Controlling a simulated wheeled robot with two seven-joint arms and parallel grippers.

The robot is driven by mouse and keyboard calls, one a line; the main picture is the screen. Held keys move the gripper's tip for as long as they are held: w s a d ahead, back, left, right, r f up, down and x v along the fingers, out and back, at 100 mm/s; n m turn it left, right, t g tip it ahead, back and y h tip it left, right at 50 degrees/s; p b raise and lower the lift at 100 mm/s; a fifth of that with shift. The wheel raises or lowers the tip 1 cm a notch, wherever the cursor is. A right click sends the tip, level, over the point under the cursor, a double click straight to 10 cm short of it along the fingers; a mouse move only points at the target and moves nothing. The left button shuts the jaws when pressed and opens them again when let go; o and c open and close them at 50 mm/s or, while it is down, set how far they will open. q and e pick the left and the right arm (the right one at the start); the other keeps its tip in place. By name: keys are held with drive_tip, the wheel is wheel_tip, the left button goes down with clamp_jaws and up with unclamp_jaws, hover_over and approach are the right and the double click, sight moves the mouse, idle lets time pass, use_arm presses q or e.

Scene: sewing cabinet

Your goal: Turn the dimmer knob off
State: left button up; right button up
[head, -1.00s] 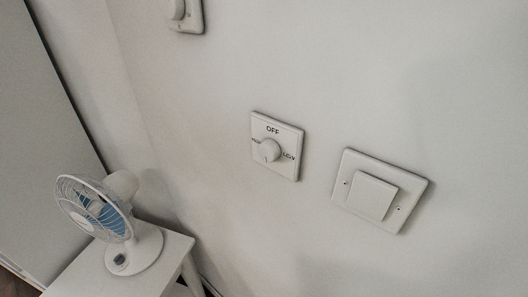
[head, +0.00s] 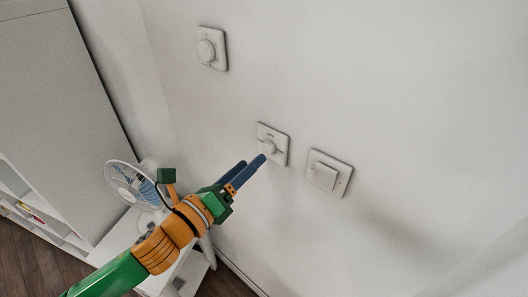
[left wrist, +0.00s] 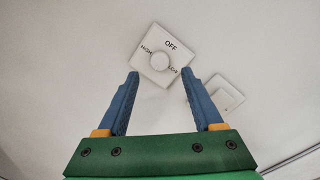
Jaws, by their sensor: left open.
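The dimmer is a white square plate (head: 280,152) on the wall with a round white knob (head: 267,146) at its centre. In the left wrist view the knob (left wrist: 160,62) shows below the word OFF, with HIGH to its left and LOW to its right. Its pointer mark is too faint to read now. My left gripper (head: 252,161) is open, its blue fingers aimed at the dimmer. In the left wrist view the fingertips (left wrist: 160,74) lie on either side of the knob's lower edge, seemingly short of it. My right gripper is not in view.
A rocker switch (head: 325,176) is on the wall right of the dimmer, and another round-knob plate (head: 211,48) is up to the left. A fan (head: 127,181) stands on a white table (head: 113,240) below left. The wall between the plates is bare.

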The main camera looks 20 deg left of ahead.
sight(266, 149)
use_arm(q)
drive_tip(key=p+x, duration=0.2)
drive_tip(key=x, duration=0.2)
drive_tip(key=shift+w, duration=0.4)
drive_tip(key=shift+w+d, duration=0.15)
drive_tip(key=shift+d, duration=0.15)
drive_tip(key=shift+a, duration=0.1)
drive_tip(key=shift+c, duration=0.2)
drive_tip(key=c, duration=0.3)
drive_tip(key=shift+f, duration=0.1)
clamp_jaws()
